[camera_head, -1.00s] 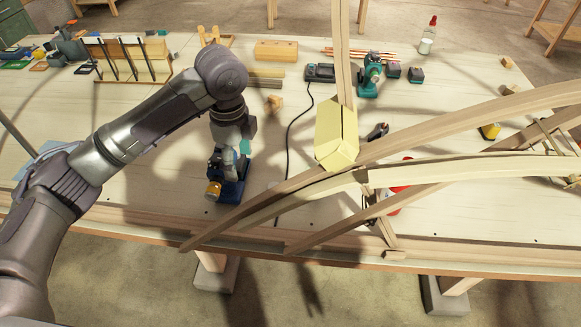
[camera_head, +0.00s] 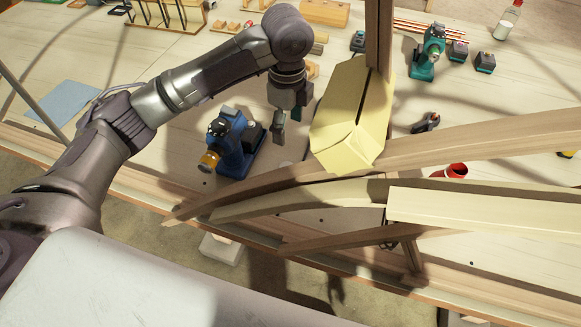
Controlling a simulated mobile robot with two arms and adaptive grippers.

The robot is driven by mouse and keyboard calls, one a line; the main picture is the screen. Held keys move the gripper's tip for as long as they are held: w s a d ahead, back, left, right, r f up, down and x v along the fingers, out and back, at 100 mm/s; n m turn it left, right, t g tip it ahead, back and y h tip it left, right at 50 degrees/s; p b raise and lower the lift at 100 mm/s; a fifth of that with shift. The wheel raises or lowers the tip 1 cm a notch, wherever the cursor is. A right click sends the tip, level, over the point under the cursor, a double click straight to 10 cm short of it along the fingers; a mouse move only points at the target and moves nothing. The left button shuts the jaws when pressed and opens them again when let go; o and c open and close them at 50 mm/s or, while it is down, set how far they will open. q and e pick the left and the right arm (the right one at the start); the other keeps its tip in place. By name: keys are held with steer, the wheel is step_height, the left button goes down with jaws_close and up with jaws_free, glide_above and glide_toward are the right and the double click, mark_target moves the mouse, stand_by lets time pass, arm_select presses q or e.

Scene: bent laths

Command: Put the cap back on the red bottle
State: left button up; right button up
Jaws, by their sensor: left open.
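A red object (camera_head: 456,170), perhaps the red bottle, shows just behind the pale laths on the right. The laths hide most of it, so I cannot tell how it stands. I cannot make out a loose cap. Another bottle, pale with a red top (camera_head: 509,20), stands at the far right back of the bench. My left gripper (camera_head: 280,130) is open, pointing down above the bench, just right of the blue drill. It is well left of the red object, with the yellow block and laths between them. My right gripper is not in view.
Long bent laths (camera_head: 480,143) cross the right side above the bench. A pale yellow block (camera_head: 345,115) stands against an upright post (camera_head: 379,35). A blue drill (camera_head: 232,143) with an orange tip is close to my left gripper. A teal drill (camera_head: 428,52) stands behind.

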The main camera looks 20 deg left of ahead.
arm_select(q)
steer(key=p, duration=0.1)
glide_above(287, 167)
step_height(287, 167, down, 8)
steer(key=shift+w+f, duration=0.15)
steer(key=shift+f, duration=0.05)
stand_by(0.3)
steer(key=shift+f, duration=0.2)
steer(key=f, duration=0.1)
steer(key=f+p, duration=0.1)
steer(key=f, duration=0.1)
steer(key=f+p, duration=0.1)
steer(key=shift+s+f, duration=0.2)
steer(key=shift+s, duration=0.05)
steer(key=shift+f, duration=0.2)
